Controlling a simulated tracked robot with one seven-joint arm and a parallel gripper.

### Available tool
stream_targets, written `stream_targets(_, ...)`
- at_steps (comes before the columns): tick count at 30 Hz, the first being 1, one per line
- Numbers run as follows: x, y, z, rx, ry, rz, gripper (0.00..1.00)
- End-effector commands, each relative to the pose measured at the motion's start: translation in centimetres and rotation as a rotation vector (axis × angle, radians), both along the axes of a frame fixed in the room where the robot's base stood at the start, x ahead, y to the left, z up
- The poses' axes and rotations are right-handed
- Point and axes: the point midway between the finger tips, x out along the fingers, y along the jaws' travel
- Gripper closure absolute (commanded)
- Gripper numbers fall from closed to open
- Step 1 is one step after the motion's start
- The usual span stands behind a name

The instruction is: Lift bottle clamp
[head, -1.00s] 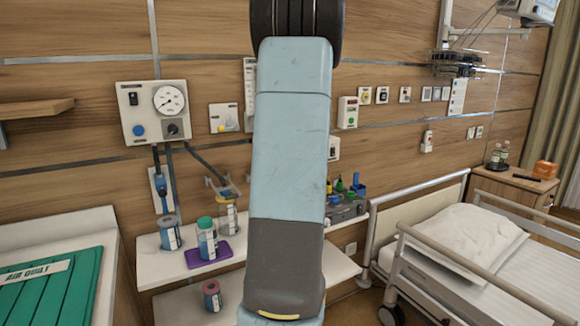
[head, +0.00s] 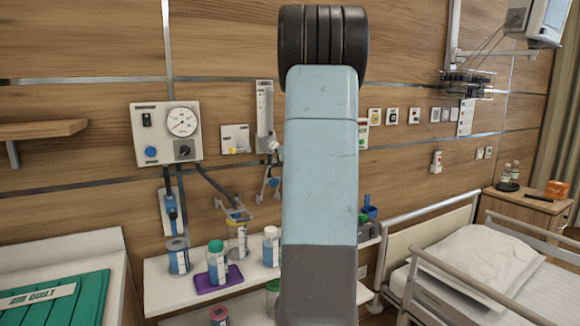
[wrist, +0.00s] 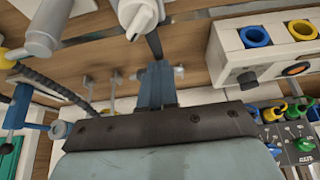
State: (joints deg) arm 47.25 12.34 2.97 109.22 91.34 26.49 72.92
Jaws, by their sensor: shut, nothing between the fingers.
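A grey forked fitting with a yellow part (head: 237,213), which looks like the bottle clamp, sits just above a clear jar (head: 238,243) on the white shelf in the head view. I cannot tell whether it grips the jar. A second small grey-blue fitting (head: 268,186) hangs on the wall, close to my arm's left edge. In the wrist view my gripper's blue fingers (wrist: 155,80) are together and empty, pointing at the wood wall. A blue fitting with a rod (wrist: 20,112) is at the left there; I cannot tell which fitting it is. My arm hides the gripper in the head view.
The white shelf (head: 160,299) holds several containers, including a green-capped one (head: 216,262) on a purple mat (head: 203,284). A gauge panel (head: 166,133) is on the wall. A bed (head: 490,262) stands right. A white nozzle (wrist: 137,14) is near the fingers' upper left.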

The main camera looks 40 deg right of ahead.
Motion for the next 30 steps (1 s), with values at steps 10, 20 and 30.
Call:
stream_targets(10, 1.0, 0.3, -0.1, 0.004, 0.006, 0.008, 1.00)
stream_targets(20, 1.0, 0.3, 0.1, 0.003, 0.005, 0.007, 1.00)
stream_targets(30, -1.2, 1.4, 0.2, 0.003, 0.004, 0.011, 1.00)
